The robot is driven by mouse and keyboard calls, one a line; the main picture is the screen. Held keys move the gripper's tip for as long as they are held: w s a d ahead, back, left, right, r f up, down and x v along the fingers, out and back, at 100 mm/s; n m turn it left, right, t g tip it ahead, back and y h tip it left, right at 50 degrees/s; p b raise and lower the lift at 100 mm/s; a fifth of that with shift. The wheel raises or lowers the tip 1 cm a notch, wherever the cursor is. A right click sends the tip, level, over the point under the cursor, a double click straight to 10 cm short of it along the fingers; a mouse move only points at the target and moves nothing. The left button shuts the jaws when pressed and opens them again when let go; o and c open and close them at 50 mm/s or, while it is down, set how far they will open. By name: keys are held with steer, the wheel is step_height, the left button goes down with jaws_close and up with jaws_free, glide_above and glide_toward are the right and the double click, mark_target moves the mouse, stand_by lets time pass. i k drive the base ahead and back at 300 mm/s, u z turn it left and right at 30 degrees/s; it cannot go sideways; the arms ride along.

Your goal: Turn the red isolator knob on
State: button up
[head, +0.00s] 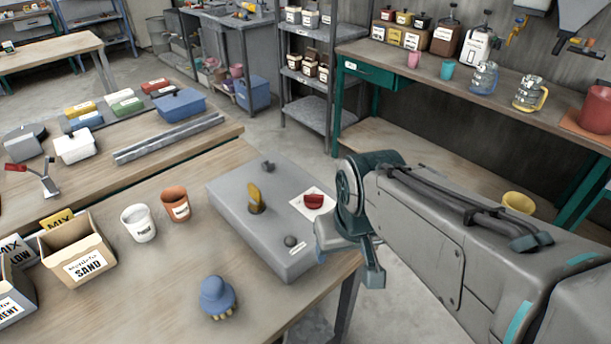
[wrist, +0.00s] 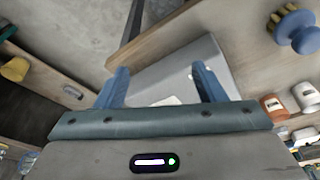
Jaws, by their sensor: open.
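The red isolator knob (head: 313,201) sits on a white plate (head: 300,207) near the right edge of the grey box (head: 240,217) on the wooden bench. My gripper (head: 347,262) is just right of the box, with its fingers apart and nothing seen between them. In the wrist view my gripper (wrist: 160,70) shows two blue-grey fingers, spread, with the grey box (wrist: 185,72) beyond them. A white patch shows low between the fingers there; I cannot tell if it is the knob's plate. The red knob is not visible in the wrist view.
A yellow knob (head: 256,200) and two dark knobs stand up from the box. A blue brush (head: 217,297) lies in front. White (head: 139,223) and terracotta (head: 176,205) cups and a sand box (head: 78,252) stand left. The bench's right edge is close to my gripper.

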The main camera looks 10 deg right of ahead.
mark_target(312, 201)
steer(key=k, duration=0.5)
steer(key=z, duration=1.05)
steer(key=i, duration=0.65)
steer(key=u, duration=1.45)
